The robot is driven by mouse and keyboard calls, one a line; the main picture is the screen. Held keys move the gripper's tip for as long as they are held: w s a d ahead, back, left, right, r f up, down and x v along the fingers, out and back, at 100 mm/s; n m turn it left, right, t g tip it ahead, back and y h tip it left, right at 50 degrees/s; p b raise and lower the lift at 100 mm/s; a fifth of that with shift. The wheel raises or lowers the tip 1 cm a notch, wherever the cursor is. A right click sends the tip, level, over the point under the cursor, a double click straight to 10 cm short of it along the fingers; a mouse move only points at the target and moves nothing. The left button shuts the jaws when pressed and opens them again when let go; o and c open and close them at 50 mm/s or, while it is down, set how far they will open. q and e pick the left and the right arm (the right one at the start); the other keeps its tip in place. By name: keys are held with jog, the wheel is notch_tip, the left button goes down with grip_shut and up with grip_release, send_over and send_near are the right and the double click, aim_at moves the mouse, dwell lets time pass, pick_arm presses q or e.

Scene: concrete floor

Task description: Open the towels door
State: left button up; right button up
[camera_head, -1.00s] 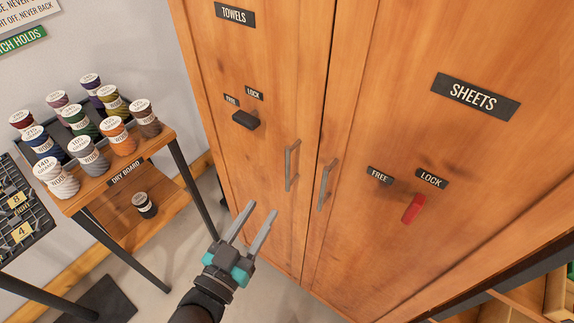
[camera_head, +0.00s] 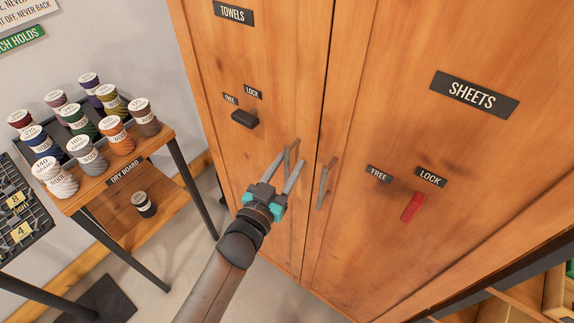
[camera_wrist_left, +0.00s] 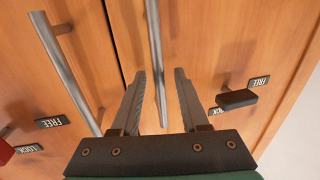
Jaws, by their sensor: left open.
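The towels door (camera_head: 262,58) is the left wooden cabinet door, and it is shut. Its label reads TOWELS (camera_head: 233,13). A grey vertical bar handle (camera_head: 294,148) is near its right edge; in the left wrist view the handle (camera_wrist_left: 155,50) runs down between the two fingers. My left gripper (camera_head: 291,161) is open, with one finger on each side of the handle. I cannot tell whether either finger touches it. A dark latch knob (camera_head: 245,119) is below small FREE and LOCK labels; it also shows in the left wrist view (camera_wrist_left: 236,99). My right gripper is not in view.
The sheets door (camera_head: 440,140) is on the right, with its own bar handle (camera_head: 326,184) close by and a red lever (camera_head: 412,207). A wooden stand (camera_head: 150,152) with several labelled spools is at left. Floor shows between stand and cabinet.

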pick_arm(q)
grip_shut()
dwell(0.4)
dwell(1.1)
